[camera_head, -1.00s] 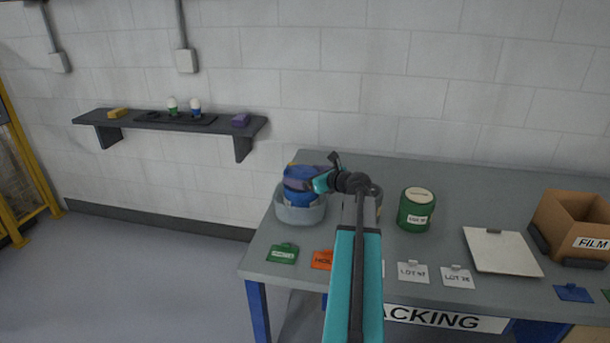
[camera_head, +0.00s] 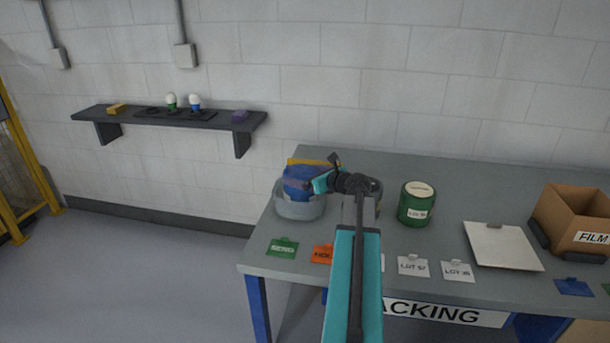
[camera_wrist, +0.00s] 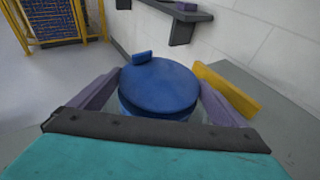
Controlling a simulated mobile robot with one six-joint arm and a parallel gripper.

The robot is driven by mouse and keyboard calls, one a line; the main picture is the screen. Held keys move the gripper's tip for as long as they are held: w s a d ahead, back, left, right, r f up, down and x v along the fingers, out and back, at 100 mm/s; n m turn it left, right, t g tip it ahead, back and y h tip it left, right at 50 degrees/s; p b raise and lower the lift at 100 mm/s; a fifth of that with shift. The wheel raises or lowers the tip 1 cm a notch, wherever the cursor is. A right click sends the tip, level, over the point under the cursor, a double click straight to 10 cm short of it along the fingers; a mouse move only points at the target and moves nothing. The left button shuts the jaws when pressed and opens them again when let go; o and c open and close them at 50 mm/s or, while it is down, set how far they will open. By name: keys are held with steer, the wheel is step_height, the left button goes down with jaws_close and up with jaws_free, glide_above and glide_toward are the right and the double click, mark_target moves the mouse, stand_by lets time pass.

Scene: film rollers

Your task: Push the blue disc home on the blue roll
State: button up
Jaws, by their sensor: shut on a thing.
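The blue disc (camera_wrist: 158,84) has a small raised tab at its far edge and lies over the top of the blue roll (camera_wrist: 155,114). Its underside is hidden, so I cannot tell whether it is fully seated. The blue roll stands in a grey round tub (camera_head: 299,209) at the bench's left end. My gripper (camera_wrist: 158,90) has its purple fingers on either side of the disc and is shut on it. In the head view my gripper (camera_head: 302,184) is at the roll's top, partly hiding it.
A yellow piece (camera_wrist: 226,89) is close beside the right finger. The green roll (camera_head: 416,206), a clipboard (camera_head: 502,247) and a cardboard box (camera_head: 574,222) stand to the right on the bench (camera_head: 455,185). Tags lie along the front edge. A wall shelf (camera_head: 170,119) is at left.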

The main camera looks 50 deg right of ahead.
steer(key=shift+s+a+f, duration=0.1)
steer(key=shift+s+f, duration=0.05)
steer(key=shift+f, duration=0.25)
steer(key=shift+s+a+f, duration=0.1)
steer(key=shift+s+f, duration=0.05)
steer(key=shift+f, duration=0.25)
steer(key=shift+s+f, duration=0.1)
steer(key=shift+f, duration=0.6)
stand_by(2.0)
stand_by(0.4)
steer(key=o, duration=0.7)
steer(key=shift+d+r+p, duration=0.1)
steer(key=shift+r+p, duration=0.8)
steer(key=shift+w+d+r+p, duration=0.1)
steer(key=shift+r+p, duration=0.35)
steer(key=shift+w+d+r+p, duration=0.1)
steer(key=shift+r+p, duration=1.8)
steer(key=shift+r, duration=0.4)
